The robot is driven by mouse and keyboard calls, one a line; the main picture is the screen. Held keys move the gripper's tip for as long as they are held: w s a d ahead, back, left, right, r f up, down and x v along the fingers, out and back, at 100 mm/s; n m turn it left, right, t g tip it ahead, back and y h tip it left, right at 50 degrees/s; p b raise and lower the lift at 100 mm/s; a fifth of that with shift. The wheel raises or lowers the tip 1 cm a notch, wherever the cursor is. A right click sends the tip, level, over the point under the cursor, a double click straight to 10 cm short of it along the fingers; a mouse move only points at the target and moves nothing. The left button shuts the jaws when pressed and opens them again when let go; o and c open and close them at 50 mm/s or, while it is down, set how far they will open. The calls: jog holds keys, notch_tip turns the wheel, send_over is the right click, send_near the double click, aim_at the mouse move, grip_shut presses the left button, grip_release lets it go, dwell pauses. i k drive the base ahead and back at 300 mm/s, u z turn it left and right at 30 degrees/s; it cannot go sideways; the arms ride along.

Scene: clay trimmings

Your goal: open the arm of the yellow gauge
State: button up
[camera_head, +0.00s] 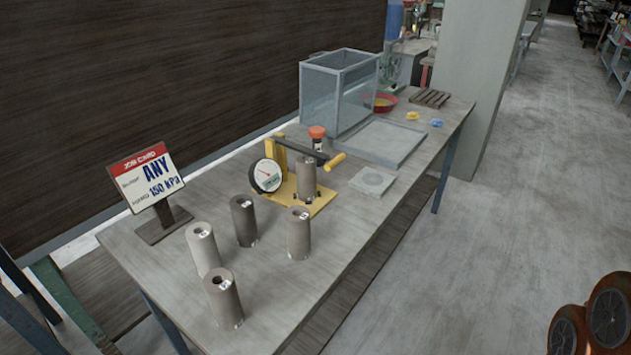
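The yellow gauge (274,152) stands near the middle of the table, with a yellow post and base plate. Its round white dial (266,175) faces the front left. Its dark arm (300,148) reaches from the post toward the right and ends in a yellow handle (336,162). The arm lies low, roughly level, by the top of a grey clay cylinder (306,181) that stands upright on the base plate. I cannot tell whether the arm touches the cylinder. My gripper is not in view.
Several upright clay cylinders (243,221) stand on the table (300,300) in front of the gauge. A job card (146,180) reading "ANY" and "150 kPa" stands at left. A clear box (335,95), tray (378,143) and round-marked plate (372,181) are behind and right. Open floor (500,230) lies right.

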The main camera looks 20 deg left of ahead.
aim_at(310, 152)
jog(key=k, duration=0.55)
jog(key=u, duration=1.4)
jog(key=i, duration=0.3)
jog(key=u, duration=0.05)
